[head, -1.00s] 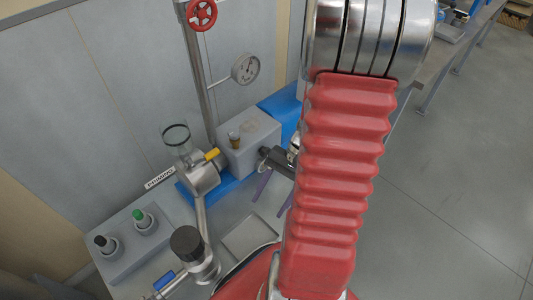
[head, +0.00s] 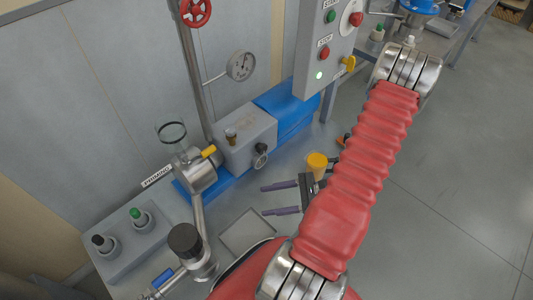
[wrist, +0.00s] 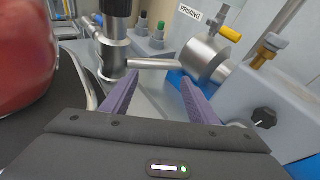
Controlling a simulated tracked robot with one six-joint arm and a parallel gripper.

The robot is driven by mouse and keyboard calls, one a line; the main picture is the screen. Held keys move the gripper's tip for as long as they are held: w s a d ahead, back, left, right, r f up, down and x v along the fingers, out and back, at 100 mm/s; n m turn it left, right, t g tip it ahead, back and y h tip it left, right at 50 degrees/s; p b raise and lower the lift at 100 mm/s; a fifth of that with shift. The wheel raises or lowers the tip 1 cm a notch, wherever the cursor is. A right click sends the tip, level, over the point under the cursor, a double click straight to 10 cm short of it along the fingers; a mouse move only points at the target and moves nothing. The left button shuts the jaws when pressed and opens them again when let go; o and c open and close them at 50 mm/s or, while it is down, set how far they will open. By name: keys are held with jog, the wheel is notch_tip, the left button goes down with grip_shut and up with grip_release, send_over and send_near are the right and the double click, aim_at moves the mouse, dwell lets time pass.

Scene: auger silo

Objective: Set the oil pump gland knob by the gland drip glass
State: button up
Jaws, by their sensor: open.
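The oil pump (head: 247,140) is a grey box with a blue section behind it. The gland knob (head: 261,161), small with a dark centre, is on its front face. It shows dark at the right of the wrist view (wrist: 264,117). A small amber glass in a brass fitting (head: 231,136) stands on the box; I cannot tell for sure that it is the gland drip glass. It also shows in the wrist view (wrist: 268,50). My gripper (head: 265,200), with purple fingers, is open and empty over the bench, in front of the knob and apart from it.
A yellow handle (head: 209,151) and a clear cup (head: 172,132) are near the PRIMING label (head: 157,177). A black-capped post (head: 185,240) and a button box (head: 125,245) stand at left. A yellow round thing (head: 316,162) is beside my arm. A control box (head: 325,55) hangs behind.

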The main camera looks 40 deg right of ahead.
aim_at(264, 151)
jog(key=w+d+f+m+t+h, duration=0.1)
jog(key=d+f+m+t+h, duration=0.1)
jog(key=d+m+t+h, duration=0.2)
jog(key=w+d+f+m+t+h, duration=0.2)
jog(key=d+m+t+h, duration=0.2)
jog(key=d, duration=0.6)
jog(key=shift+w+d+m+h, duration=0.25)
jog(key=shift+m+h, duration=0.45)
jog(key=shift+h, duration=0.5)
jog(key=shift+w+a, duration=0.2)
jog(key=shift+w, duration=6.65)
jog(key=shift+f, duration=0.1)
jog(key=c, duration=1)
